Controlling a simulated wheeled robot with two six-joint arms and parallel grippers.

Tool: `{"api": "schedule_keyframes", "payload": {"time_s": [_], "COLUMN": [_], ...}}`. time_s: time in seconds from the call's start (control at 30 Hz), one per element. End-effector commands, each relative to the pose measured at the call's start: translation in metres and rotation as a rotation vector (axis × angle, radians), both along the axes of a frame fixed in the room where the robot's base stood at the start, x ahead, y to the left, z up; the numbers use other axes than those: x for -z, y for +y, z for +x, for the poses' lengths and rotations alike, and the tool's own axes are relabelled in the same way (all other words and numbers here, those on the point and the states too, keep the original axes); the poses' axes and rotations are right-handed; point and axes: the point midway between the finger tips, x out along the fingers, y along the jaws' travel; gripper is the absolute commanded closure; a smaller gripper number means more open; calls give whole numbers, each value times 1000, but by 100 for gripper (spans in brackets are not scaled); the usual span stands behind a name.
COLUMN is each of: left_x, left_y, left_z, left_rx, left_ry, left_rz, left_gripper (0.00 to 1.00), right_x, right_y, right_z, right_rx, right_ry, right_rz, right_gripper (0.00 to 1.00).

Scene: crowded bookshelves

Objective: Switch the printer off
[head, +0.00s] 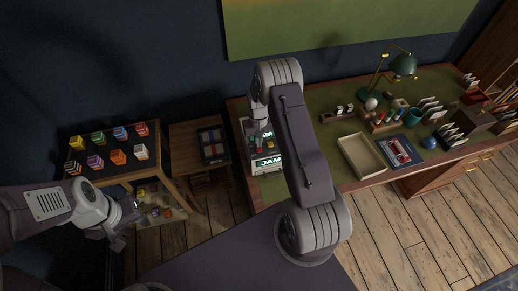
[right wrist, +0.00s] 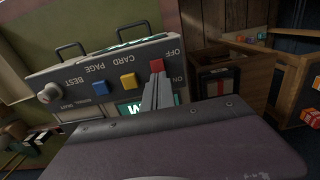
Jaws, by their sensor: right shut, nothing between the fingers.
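The printer (head: 268,168) stands at the left end of the green-topped desk, its lit display reading JAM. In the right wrist view its front panel (right wrist: 75,75) appears upside down, with a red switch (right wrist: 157,65) between the labels OFF and ON. My right gripper (right wrist: 157,90) is shut and empty; its tip overlaps the lower edge of the red switch, and I cannot tell whether they touch. The gripper covers part of the display (right wrist: 133,109). My left gripper (head: 118,238) hangs low at the left, away from the printer; its jaws are unclear.
The panel also has a yellow button (right wrist: 127,81), a blue button (right wrist: 99,88) and a round knob (right wrist: 49,92). A small wooden table (head: 185,133) and a rack with several coloured boxes (head: 110,172) stand left of the desk. A cream tray (head: 361,157) lies right of my arm.

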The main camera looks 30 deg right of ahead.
Motion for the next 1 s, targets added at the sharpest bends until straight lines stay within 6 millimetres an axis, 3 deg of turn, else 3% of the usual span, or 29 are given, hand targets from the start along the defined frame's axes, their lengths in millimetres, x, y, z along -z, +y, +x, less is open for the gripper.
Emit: {"api": "schedule_keyframes", "payload": {"time_s": [0.57, 1.0], "left_x": [5, -26], "left_y": [0, 0], "left_z": [0, 0], "left_rx": [0, 0], "left_ry": [0, 0], "left_rz": [0, 0], "left_gripper": [64, 64], "right_x": [6, -35], "right_y": [0, 0], "right_z": [0, 0], "right_rx": [0, 0], "right_ry": [1, -1], "right_rz": [0, 0], "right_gripper": [100, 100]}}
